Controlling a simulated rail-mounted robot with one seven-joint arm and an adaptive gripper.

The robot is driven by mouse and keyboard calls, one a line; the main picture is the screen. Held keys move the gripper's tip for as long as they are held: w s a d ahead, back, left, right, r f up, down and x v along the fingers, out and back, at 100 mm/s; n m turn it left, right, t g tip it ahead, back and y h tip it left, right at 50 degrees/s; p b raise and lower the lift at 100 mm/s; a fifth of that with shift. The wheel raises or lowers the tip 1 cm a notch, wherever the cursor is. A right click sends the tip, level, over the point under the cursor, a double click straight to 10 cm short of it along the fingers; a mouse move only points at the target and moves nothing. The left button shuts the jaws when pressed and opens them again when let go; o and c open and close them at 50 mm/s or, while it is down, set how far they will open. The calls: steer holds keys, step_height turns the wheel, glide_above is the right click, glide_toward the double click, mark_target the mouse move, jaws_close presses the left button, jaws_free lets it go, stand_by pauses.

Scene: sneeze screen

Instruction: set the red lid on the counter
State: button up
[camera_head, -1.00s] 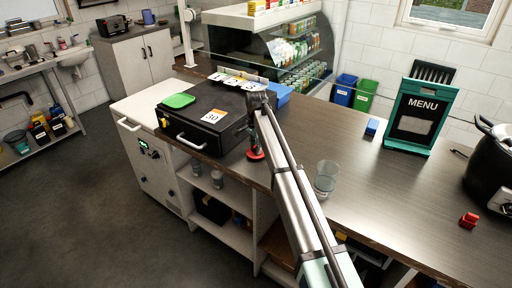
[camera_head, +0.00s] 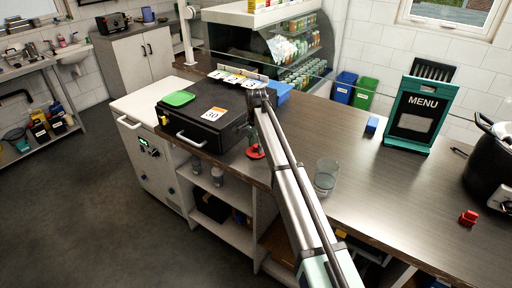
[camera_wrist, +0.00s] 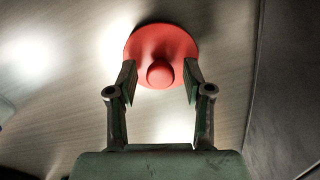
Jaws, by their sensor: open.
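The red lid (camera_head: 255,153) lies on the brown counter (camera_head: 290,130), close to its front edge and just right of the black case. In the wrist view the round lid (camera_wrist: 148,45) shows its knob (camera_wrist: 160,75) facing the camera. My gripper (camera_wrist: 160,80) is open, with one finger on each side of the knob and visible gaps between fingers and knob. In the head view my gripper (camera_head: 255,138) is small and partly hidden by my arm, just above the lid.
The black case (camera_head: 195,115) with a green item (camera_head: 178,98) on top stands left of the lid. A clear glass (camera_head: 326,177) stands to the right, beyond my arm. A menu sign (camera_head: 411,115) and black pot (camera_head: 490,165) are farther right.

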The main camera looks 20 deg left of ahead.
mark_target(256, 146)
step_height(256, 146, up, 11)
steer(key=b, duration=0.2)
steer(key=shift+r+b, duration=0.2)
steer(key=shift+b, duration=0.15)
